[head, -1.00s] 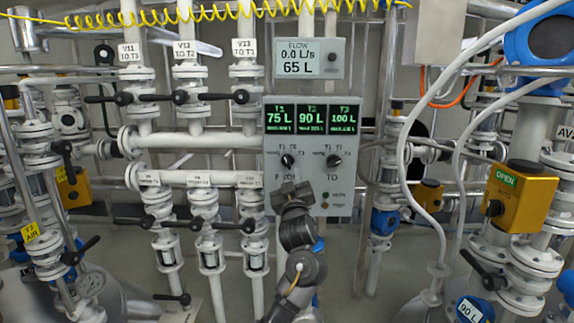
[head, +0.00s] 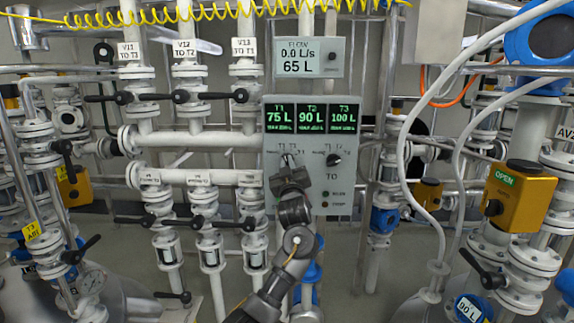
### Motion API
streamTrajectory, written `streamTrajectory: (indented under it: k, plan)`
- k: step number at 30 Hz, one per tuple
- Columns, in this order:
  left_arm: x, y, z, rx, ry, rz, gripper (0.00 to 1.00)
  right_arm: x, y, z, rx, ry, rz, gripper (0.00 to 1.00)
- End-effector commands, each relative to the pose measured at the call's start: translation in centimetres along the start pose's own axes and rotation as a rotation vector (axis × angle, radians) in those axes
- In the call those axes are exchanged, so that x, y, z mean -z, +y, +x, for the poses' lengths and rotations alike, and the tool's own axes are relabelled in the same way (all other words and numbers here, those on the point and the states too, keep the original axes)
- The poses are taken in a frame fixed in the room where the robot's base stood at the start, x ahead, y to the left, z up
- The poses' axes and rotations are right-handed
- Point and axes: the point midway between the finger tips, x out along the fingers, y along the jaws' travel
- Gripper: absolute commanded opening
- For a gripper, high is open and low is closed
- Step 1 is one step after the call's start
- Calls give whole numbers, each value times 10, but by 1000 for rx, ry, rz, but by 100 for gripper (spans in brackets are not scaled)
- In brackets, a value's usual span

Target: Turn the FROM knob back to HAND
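The control panel (head: 347,205) stands upright in the middle of the head view. Its FROM knob is at the lower left of the panel face, almost wholly covered by my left gripper (head: 288,161). The dark fingers reach up to the knob's place; I cannot tell whether they touch it or are closed on it. The FROM lettering and the knob's pointing direction are hidden. The black TO knob (head: 333,160) shows clear to the right of the gripper. My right gripper is not in view.
Tank displays (head: 311,118) read 75 L, 90 L and 100 L. The flow display (head: 310,57) above reads 0.0 L/s and 65 L. Small lamps sit low on the panel. White pipes with black-handled valves (head: 185,97) stand left; white hoses (head: 403,150) hang right.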

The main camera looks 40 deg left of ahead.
Motion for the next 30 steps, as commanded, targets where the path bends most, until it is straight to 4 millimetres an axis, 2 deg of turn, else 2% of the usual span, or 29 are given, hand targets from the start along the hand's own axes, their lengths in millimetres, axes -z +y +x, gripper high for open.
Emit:
streamTrajectory:
  k: [14, 30]
  plan:
    - [0, 0, 0, 33, 0, -77, 0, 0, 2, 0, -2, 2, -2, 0]
    - [0, 2, 0, 189, -1, -456, 0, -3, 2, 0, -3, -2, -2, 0]
